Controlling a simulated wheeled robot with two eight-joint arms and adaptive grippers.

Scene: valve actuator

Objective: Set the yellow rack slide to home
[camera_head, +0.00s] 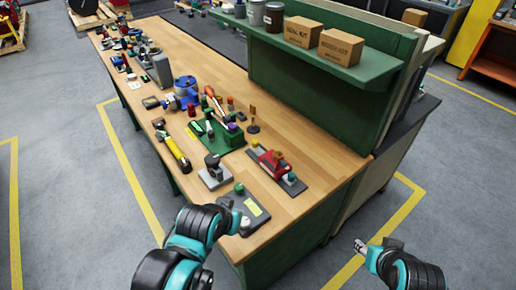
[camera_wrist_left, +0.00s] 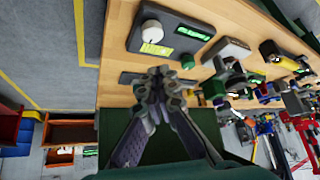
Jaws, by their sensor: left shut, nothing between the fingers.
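A yellow bar-shaped part (camera_head: 177,152) with dark ends, probably the yellow rack slide, lies near the left edge of the bench in the head view. A yellow and dark device also shows at the right of the left wrist view (camera_wrist_left: 283,60). I cannot read the slide's position or a home mark. My left gripper (camera_head: 238,219) is over the near end of the bench, well short of the yellow part. In the left wrist view its fingers (camera_wrist_left: 165,78) are together and empty. My right gripper (camera_head: 362,246) is off the bench's right side, too small to judge.
A dark panel with a yellow label (camera_head: 251,207) is beside my left gripper. A grey-based device (camera_head: 215,176), a red device (camera_head: 273,163) and a green block (camera_head: 216,138) stand nearby. The green shelf (camera_head: 330,65) holds boxes. Bare wood lies along the bench's right side.

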